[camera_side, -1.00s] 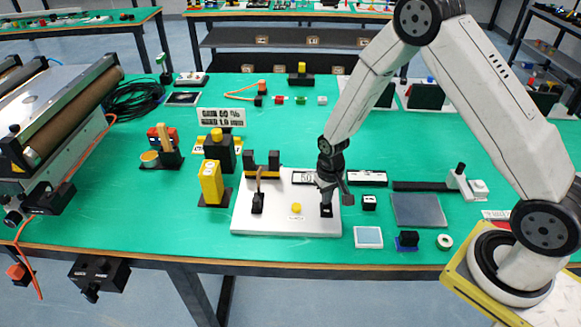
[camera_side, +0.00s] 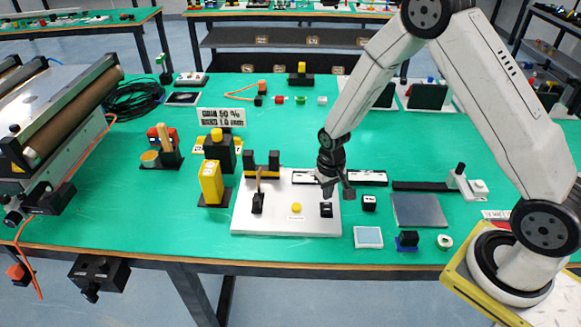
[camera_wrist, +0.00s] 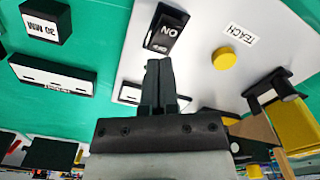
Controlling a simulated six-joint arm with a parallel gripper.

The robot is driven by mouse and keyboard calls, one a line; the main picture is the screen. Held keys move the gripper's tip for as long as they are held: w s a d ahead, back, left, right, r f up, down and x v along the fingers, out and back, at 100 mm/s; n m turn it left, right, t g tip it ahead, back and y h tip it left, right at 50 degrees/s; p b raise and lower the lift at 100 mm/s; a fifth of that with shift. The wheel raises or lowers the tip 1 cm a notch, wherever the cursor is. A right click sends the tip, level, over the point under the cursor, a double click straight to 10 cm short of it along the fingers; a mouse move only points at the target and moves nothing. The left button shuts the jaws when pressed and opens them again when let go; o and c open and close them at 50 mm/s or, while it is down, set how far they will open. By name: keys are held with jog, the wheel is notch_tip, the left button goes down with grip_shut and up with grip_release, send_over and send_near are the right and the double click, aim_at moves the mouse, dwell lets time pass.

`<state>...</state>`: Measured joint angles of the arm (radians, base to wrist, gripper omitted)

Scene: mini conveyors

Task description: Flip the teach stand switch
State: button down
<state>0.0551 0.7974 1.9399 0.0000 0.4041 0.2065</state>
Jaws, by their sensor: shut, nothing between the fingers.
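The teach stand is a white plate (camera_side: 270,222) at the front middle of the table in the side view. Its black rocker switch (camera_side: 326,210) sits at the right front of the plate. In the wrist view the rocker (camera_wrist: 163,28) carries a white ON mark and looks tilted; I cannot tell its setting. A yellow button (camera_wrist: 224,59) and a TEACH label (camera_wrist: 238,34) are beside it. My gripper (camera_wrist: 160,66) is shut and empty. Its fingertips appear just behind the rocker and above the plate, apart from it. In the side view my gripper (camera_side: 328,190) hides part of the plate's back right.
A black lever (camera_side: 258,201) stands on the plate's left part, with a black-and-yellow bracket (camera_side: 262,162) behind. A yellow block (camera_side: 211,183) stands left of the plate. A small black cube (camera_side: 369,202) and a pale square (camera_side: 368,237) lie right of it.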

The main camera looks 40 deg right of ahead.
aim_at(327, 205)
jog(key=shift+r, duration=2.4)
jog(key=shift+r, duration=0.1)
jog(key=s+a+r+n+t, duration=0.2)
jog(key=s+r+n, duration=0.1)
jog(key=s+r, duration=0.7)
jog(key=shift+s+r+t, duration=0.15)
jog(key=shift+s+t, duration=0.15)
jog(key=shift+s, duration=1)
jog(key=shift+a, duration=0.1)
